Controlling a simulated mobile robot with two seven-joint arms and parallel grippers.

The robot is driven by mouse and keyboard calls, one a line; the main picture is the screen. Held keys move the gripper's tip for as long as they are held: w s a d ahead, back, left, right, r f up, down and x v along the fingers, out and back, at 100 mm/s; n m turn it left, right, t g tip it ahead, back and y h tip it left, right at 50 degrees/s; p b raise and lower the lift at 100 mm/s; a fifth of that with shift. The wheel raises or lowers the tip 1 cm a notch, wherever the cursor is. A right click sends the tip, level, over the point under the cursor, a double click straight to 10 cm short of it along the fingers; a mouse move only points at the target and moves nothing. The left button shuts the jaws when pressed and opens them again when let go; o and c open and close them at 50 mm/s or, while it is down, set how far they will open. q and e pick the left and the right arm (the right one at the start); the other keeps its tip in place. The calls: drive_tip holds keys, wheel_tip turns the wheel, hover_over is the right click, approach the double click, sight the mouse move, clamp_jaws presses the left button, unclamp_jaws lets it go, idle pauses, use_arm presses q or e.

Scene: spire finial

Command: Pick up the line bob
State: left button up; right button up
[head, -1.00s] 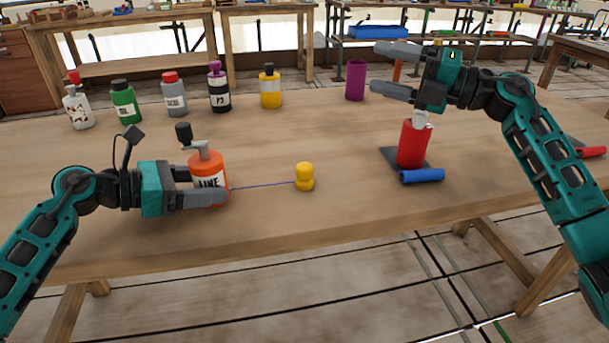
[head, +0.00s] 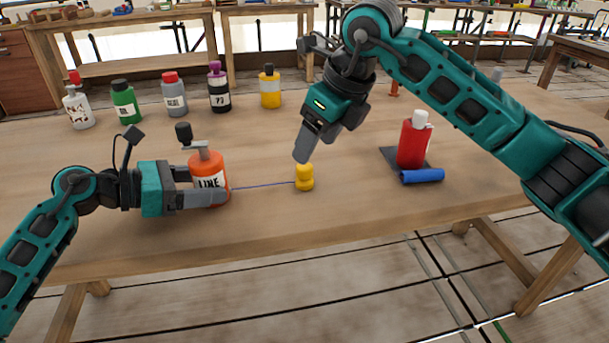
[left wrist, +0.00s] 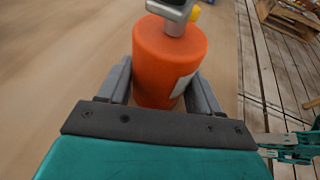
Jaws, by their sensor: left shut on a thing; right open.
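The line bob (head: 305,178) is a small yellow waisted knob standing on the table, with a thin blue line (head: 262,185) running left from it to an orange bottle (head: 208,168) labelled LINE. My left gripper (head: 212,196) is shut on the orange bottle; in the left wrist view its fingers (left wrist: 166,92) sit on both sides of the bottle (left wrist: 168,62), and a bit of yellow shows beyond its top. My right gripper (head: 303,155) is open and points down just above and behind the bob; one finger hides the other.
A red bottle (head: 411,146) stands on a dark mat (head: 388,154) at right, with a blue roll (head: 422,176) in front. Several bottles, among them a yellow one (head: 270,88), line the back left. The table front (head: 330,208) is clear.

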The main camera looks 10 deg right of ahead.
sight(305, 168)
drive_tip(key=x, duration=0.8)
drive_tip(key=shift+w+d+f, duration=0.15)
drive_tip(key=shift+w+f, duration=0.05)
drive_tip(key=shift+w, duration=0.2)
drive_tip(key=shift+c, duration=0.5)
drive_tip(key=c, duration=1)
